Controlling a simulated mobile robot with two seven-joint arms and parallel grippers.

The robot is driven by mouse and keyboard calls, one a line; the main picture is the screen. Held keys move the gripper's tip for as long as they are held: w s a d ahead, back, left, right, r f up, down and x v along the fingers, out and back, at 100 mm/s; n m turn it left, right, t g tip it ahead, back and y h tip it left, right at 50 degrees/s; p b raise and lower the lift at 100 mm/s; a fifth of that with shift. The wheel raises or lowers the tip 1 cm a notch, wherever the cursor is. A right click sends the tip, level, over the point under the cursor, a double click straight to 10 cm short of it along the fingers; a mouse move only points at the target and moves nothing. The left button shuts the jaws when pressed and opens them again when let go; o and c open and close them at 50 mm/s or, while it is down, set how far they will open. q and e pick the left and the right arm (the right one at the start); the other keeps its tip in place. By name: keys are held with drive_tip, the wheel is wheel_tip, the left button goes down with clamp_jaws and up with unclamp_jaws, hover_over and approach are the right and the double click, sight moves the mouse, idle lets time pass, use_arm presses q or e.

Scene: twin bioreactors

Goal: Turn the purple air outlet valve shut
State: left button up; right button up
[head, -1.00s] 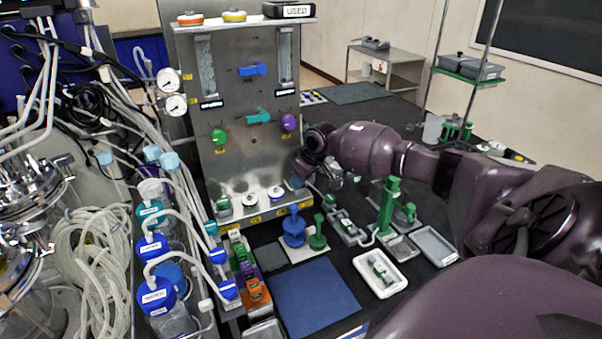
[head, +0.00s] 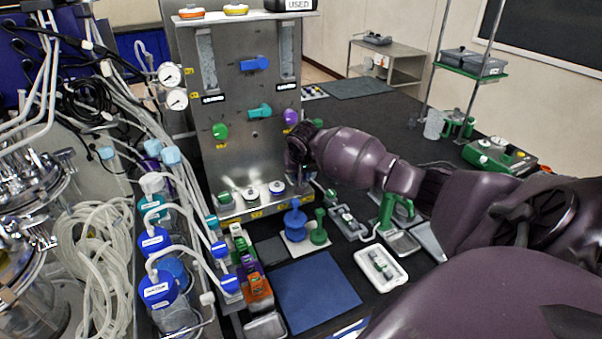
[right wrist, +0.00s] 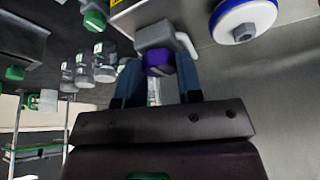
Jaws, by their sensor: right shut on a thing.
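In the right wrist view my right gripper (right wrist: 157,70) has its two blue-grey fingers on either side of a purple valve knob (right wrist: 158,58), shut on it. The knob sits on a grey body with a pale bent piece at its right. In the head view my right gripper (head: 298,180) is at the right end of the panel's lower ledge, mostly hidden by its own wrist; the held knob cannot be made out there. Another purple knob (head: 291,117) is higher on the upright metal panel (head: 235,160). My left gripper is not in view.
A blue-rimmed white cap (right wrist: 243,20) is close to the right finger. In the head view, a blue stand (head: 295,222), a green stand (head: 319,230) and a white tray (head: 381,270) are below the arm. Hoses and blue-capped bottles fill the left. A blue mat (head: 315,290) is clear.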

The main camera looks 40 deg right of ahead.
drive_tip(key=shift+m, duration=0.6)
drive_tip(key=o, duration=0.9)
drive_tip(key=shift+r, duration=0.1)
drive_tip(key=v, duration=1)
drive_tip(key=shift+a+r+b, duration=0.25)
drive_tip(key=shift+r+b, duration=0.1)
drive_tip(key=shift+b, duration=0.05)
